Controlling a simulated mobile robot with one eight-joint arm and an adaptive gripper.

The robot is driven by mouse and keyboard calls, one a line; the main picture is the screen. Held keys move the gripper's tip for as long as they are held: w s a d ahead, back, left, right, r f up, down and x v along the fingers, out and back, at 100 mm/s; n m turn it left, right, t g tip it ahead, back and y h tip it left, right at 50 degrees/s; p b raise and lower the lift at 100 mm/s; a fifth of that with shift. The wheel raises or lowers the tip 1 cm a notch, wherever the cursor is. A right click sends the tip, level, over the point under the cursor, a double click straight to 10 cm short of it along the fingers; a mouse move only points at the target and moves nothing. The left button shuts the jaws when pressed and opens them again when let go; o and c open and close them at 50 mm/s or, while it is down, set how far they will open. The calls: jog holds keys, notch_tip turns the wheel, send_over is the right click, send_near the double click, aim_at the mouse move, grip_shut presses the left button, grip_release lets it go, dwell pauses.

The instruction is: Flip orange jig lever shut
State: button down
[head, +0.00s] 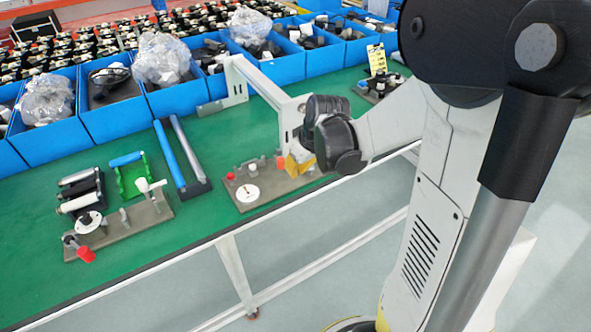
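The middle jig (268,190) is a grey-brown plate on the green table, with a white disc and a red knob at its left end. A small orange piece (280,162) stands upright near its right end, and I cannot tell whether this is the lever. A yellow-orange part (300,160) shows just right of it, partly hidden by my arm's end. My gripper (302,148) is at the right end of this jig, close to these parts. Its fingers are mostly hidden behind the dark wrist, so contact and opening cannot be seen.
A second jig (120,226) with a red-tipped handle lies at left, beside black and green holders. A blue-and-grey bar stand (183,160) lies between the jigs. A white angled frame (260,85) rises behind the middle jig. Blue bins (110,122) line the back. Bare green table lies in front.

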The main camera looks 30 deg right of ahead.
jog(key=p+v, duration=0.1)
jog(key=v, duration=0.4)
jog(key=shift+w+a+r+p, duration=0.1)
jog(key=shift+a+r+p, duration=0.15)
jog(key=shift+p, duration=0.15)
jog(key=s+a+r+m+t, duration=0.1)
jog(key=s+a+r+t, duration=0.1)
jog(key=s+a+r, duration=0.7)
jog(key=s+a, duration=0.2)
jog(key=s, duration=0.2)
jog(key=shift+r+m+t+h, duration=0.2)
jog(key=shift+m+t+h, duration=0.1)
jog(key=shift+m+t, duration=0.1)
